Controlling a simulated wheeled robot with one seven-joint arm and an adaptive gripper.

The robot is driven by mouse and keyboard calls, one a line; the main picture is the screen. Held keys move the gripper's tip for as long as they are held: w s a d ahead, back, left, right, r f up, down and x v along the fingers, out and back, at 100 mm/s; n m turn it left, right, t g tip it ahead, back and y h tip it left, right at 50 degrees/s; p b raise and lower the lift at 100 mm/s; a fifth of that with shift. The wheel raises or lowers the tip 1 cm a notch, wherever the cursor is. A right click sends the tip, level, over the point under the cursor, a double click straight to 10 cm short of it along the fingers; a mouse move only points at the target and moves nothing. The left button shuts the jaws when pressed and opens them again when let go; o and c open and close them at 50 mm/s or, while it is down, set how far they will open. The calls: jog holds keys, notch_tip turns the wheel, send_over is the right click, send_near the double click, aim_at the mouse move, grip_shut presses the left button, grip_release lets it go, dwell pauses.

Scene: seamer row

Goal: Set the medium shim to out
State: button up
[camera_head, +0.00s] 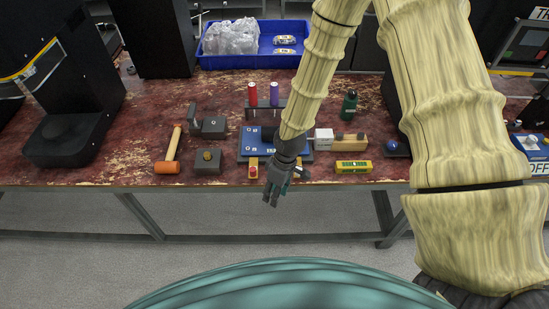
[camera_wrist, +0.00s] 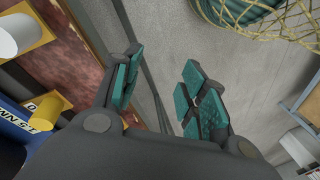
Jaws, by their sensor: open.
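My gripper (camera_head: 287,188) hangs at the front edge of the worktable, in front of a blue plate (camera_head: 252,148) with white markings. In the wrist view my gripper (camera_wrist: 163,92) is open, with nothing between its teal finger pads. The blue plate (camera_wrist: 14,122), with partly visible lettering, shows at the left edge there, beside a yellow knob (camera_wrist: 50,106) and a white cylinder (camera_wrist: 14,36) on a yellow base. In the head view a yellow piece with a red top (camera_head: 253,171) sits at the plate's front left. My arm hides part of the plate. I cannot tell which piece is the medium shim.
Left of the plate are an orange-headed mallet (camera_head: 167,166) and grey blocks (camera_head: 207,167). Red and purple handles (camera_head: 253,95) stand behind. Right are a wooden block with a white part (camera_head: 349,144) and a yellow level (camera_head: 353,167). A blue tray (camera_head: 212,61) is at the back.

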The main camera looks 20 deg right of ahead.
jog(key=w+d+r+n+h, duration=0.2)
jog(key=w+d+r+n, duration=0.2)
jog(key=w+r, duration=0.85)
jog(key=shift+t, duration=0.4)
jog(key=shift+w+f+p, duration=0.2)
jog(key=shift+f+p, duration=0.65)
jog(key=shift+f, duration=4.75)
jog(key=shift+c, duration=0.3)
grip_shut()
